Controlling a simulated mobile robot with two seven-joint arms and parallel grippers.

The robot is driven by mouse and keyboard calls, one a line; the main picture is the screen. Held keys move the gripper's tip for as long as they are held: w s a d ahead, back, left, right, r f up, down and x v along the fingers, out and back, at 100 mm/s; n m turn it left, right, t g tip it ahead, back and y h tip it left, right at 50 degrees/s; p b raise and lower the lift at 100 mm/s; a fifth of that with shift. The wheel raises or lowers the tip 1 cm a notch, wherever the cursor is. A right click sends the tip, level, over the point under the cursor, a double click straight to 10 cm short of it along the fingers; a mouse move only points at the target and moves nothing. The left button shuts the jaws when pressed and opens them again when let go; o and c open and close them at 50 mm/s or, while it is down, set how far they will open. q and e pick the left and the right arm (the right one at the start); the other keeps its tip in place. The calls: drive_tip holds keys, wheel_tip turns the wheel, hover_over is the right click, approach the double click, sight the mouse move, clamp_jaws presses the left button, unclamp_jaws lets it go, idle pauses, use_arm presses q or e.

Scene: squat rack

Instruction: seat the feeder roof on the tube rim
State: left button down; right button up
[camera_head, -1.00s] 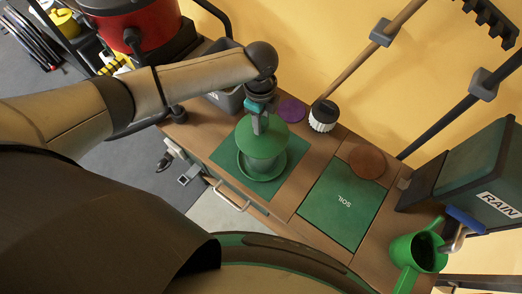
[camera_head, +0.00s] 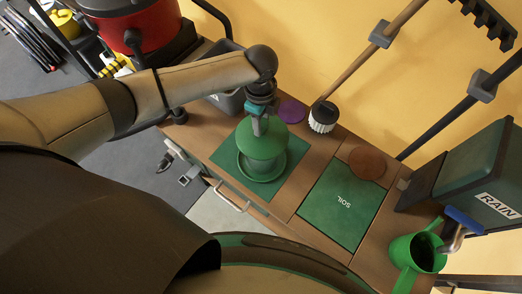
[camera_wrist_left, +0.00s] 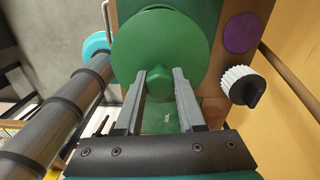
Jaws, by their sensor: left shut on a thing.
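The green feeder roof (camera_head: 258,144) is a wide dome with a knob on top, seen over the green mat. My left gripper (camera_head: 260,124) is shut on its knob from above. In the left wrist view the two grey fingers (camera_wrist_left: 162,78) stand either side of the knob, and the roof (camera_wrist_left: 160,40) fills the top middle. Below the roof, the round green feeder base (camera_head: 262,174) shows on the mat. The tube and its rim are hidden under the roof, so I cannot tell whether the roof touches the rim. My right gripper is not in view.
The wooden bench carries a green mat (camera_head: 226,152), a green SOIL panel (camera_head: 338,208), a purple disc (camera_head: 291,109) and a brown disc (camera_head: 367,162). A green watering can (camera_head: 408,254) is at the right.

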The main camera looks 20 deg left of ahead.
use_arm(q)
drive_tip(key=shift+f, duration=0.4)
idle(0.5)
drive_tip(key=shift+c, duration=2.2)
unclamp_jaws()
wheel_tip(320, 180, up, 15)
drive_tip(key=shift+a+r, duration=0.15)
